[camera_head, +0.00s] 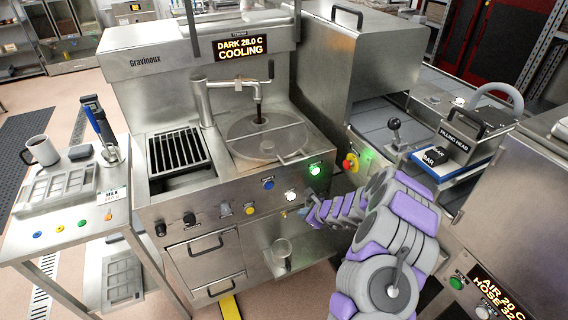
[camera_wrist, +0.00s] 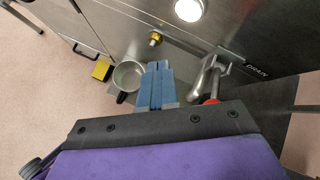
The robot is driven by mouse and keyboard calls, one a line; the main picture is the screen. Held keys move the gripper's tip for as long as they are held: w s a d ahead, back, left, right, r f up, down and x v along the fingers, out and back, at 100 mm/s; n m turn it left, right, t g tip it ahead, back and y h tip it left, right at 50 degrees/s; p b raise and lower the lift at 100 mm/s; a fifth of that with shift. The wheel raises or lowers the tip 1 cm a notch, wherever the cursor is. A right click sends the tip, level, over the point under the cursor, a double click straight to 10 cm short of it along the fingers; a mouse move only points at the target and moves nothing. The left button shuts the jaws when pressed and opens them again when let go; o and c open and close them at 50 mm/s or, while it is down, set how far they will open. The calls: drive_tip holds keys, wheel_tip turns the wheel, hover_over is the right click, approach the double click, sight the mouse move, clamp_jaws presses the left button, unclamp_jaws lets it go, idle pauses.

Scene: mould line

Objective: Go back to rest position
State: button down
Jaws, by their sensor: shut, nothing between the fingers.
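My gripper (camera_wrist: 156,66) shows in the wrist view with its two blue fingers together and nothing between them. It points at the steel front of the machine, below a lit white button (camera_wrist: 188,9) and a brass fitting (camera_wrist: 155,39). A small steel cup (camera_wrist: 128,75) is left of the fingers, and a drain tap (camera_wrist: 207,78) with a red part is to their right. In the head view my purple and grey arm reaches left to the front of the tempering machine (camera_head: 190,220); the gripper there is small and partly hidden.
The machine's display (camera_head: 240,47) reads "DARK 28.0 C COOLING". A side table (camera_head: 70,225) with a mug (camera_head: 42,151), a mould and a blue-handled tool (camera_head: 100,125) stands left. A conveyor (camera_head: 440,90) and a steel cabinet (camera_head: 525,215) close in on the right. Floor is open at lower left.

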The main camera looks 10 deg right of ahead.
drive_tip(key=s+a+r+n+y, duration=0.3)
drive_tip(key=a+r+n, duration=0.3)
drive_tip(key=a+r, duration=0.6)
drive_tip(key=s+a+r+n+g+y, duration=0.1)
drive_tip(key=s+a+r+n+g, duration=0.2)
drive_tip(key=s+r+n, duration=0.3)
drive_tip(key=s+a+r+n+g+y, duration=0.1)
drive_tip(key=s+a+r+n+g, duration=0.2)
drive_tip(key=s+r, duration=0.5)
drive_tip(key=s+d+r+n+g+h, duration=0.1)
drive_tip(key=s+r+n+h, duration=0.15)
drive_tip(key=s, duration=0.55)
drive_tip(key=s+d+r+n+g+h, duration=0.1)
drive_tip(key=s+n, duration=0.3)
drive_tip(key=s, duration=0.4)
drive_tip(key=s+d+n+g+h, duration=0.1)
drive_tip(key=s+d+n+h, duration=0.2)
drive_tip(key=s+d+h, duration=0.4)
drive_tip(key=s+d, duration=0.7)
drive_tip(key=s, duration=0.3)
drive_tip(key=shift+d+f, duration=0.15)
drive_tip(key=shift+d, duration=0.1)
drive_tip(key=shift+w+n, duration=0.1)
drive_tip(key=shift+n, duration=0.15)
